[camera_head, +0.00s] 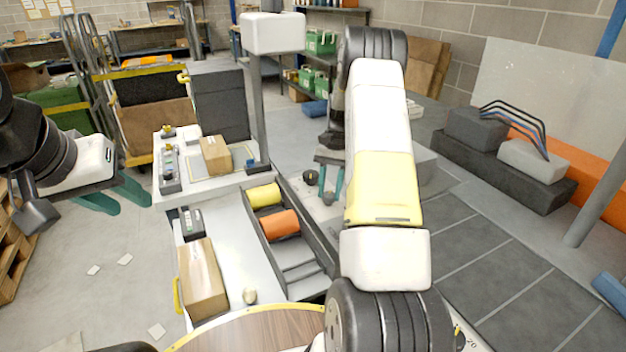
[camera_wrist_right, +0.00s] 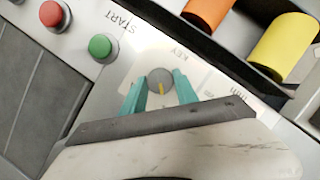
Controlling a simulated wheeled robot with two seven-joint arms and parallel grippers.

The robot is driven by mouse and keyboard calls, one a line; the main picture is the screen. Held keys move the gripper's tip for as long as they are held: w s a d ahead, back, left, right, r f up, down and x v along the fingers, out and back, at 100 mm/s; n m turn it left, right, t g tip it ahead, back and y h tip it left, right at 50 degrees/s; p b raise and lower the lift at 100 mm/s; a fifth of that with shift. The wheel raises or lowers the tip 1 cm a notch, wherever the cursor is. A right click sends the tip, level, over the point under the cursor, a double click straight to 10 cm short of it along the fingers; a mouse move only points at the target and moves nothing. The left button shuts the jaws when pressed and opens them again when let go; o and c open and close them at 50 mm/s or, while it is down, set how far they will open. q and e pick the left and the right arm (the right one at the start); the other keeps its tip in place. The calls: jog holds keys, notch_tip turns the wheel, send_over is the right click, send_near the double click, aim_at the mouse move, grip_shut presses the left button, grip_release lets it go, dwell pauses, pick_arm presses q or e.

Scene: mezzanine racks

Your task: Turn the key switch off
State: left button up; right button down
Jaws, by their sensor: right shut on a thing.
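The key switch (camera_wrist_right: 161,78) is a round grey knob with a yellow mark, beside the label KEY in the right wrist view. The yellow mark points toward my gripper's palm, toward the lower edge of that view. My right gripper (camera_wrist_right: 160,92) has its teal fingers on either side of the knob and is shut on it. In the head view my right gripper (camera_head: 329,192) reaches down to the panel, and I cannot make out the knob there. My left gripper (camera_head: 132,208) is open and empty at the left, above the floor.
A green button (camera_wrist_right: 100,46) beside the label START and a red button (camera_wrist_right: 52,14) sit near the knob. A dark tray holds a yellow roll (camera_head: 264,195) and an orange roll (camera_head: 280,224). A cardboard box (camera_head: 202,278) lies on the white bench.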

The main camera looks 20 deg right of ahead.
dwell(0.3)
jog(key=c, duration=0.9)
grip_release()
jog(key=shift+c, duration=0.2)
jog(key=v, duration=0.8)
